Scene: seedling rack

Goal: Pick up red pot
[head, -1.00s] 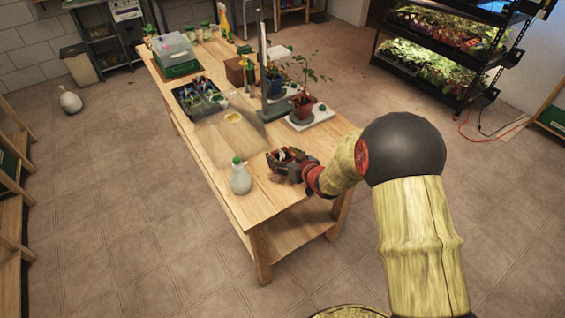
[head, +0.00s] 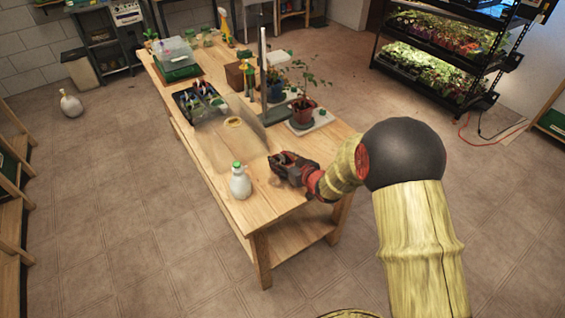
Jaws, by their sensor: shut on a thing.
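The red pot (head: 303,112) holds a leafy seedling and stands upright on a white tray (head: 325,117) at the table's right side. My gripper (head: 275,163) is low over the near part of the table, apart from the pot and nearer the front. It is shut; its fingertips are by the right corner of a clear, see-through panel (head: 222,150), which it seems to hold. The grip itself is too small and dark to see clearly.
A white jug with a green cap (head: 240,182) stands left of my gripper. A dark seedling tray (head: 190,113), a grey upright post (head: 263,70) and a blue pot (head: 274,90) stand farther back. The table's front right corner is clear.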

